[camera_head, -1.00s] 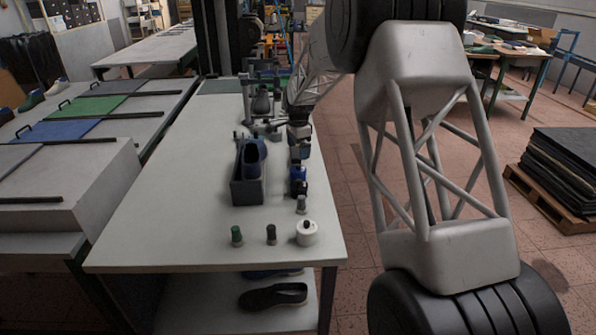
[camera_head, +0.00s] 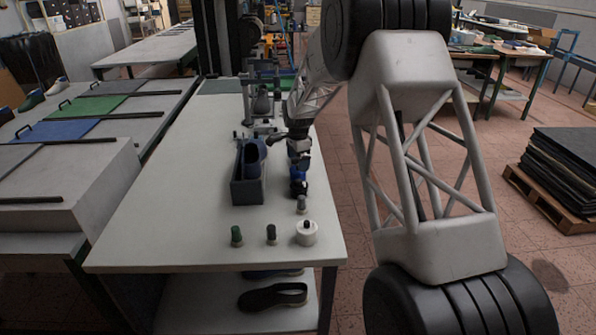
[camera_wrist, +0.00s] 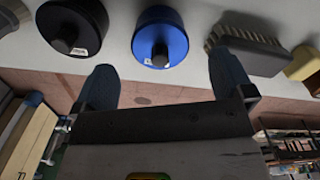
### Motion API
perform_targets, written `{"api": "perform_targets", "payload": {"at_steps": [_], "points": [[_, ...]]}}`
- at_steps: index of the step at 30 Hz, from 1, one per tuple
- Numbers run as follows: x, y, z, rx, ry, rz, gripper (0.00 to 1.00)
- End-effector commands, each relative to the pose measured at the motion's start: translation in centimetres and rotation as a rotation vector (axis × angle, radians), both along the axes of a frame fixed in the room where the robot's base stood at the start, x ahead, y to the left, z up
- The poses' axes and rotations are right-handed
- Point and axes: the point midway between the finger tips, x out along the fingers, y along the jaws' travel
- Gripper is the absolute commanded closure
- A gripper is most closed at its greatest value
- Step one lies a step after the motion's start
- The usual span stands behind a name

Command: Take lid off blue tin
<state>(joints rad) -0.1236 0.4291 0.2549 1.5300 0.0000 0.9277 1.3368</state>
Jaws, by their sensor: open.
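The blue tin (camera_wrist: 176,22) stands on the table in the wrist view, its round lid topped by a black knob (camera_wrist: 160,55). In the head view the blue tin (camera_head: 298,188) is small and partly hidden by my gripper (camera_head: 298,163). In the wrist view my gripper (camera_wrist: 162,76) is open and empty. Its two fingers are spread wider than the knob, with the tin ahead of the gap between them. I cannot tell how far apart in depth they are. The lid appears to sit on the tin.
In the wrist view, a dark tin (camera_wrist: 88,14) stands left of the blue tin and a brush (camera_wrist: 245,45) right. In the head view, a dark bin (camera_head: 247,190) holding a shoe stands left of my gripper; a white tin (camera_head: 306,233) and small spools are nearer. The table's (camera_head: 170,215) left side is clear.

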Motion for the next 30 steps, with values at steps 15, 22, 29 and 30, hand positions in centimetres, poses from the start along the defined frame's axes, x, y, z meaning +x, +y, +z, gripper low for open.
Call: {"api": "perform_targets", "payload": {"at_steps": [15, 22, 29, 30], "points": [[0.0, 0.0, -2.7, 0.000, 0.000, 0.000, 0.01], [0.0, 0.0, -2.7, 0.000, 0.000, 0.000, 0.01], [0.0, 0.0, -2.7, 0.000, 0.000, 0.000, 0.18], [0.0, 0.0, -2.7, 0.000, 0.000, 0.000, 0.24]]}}
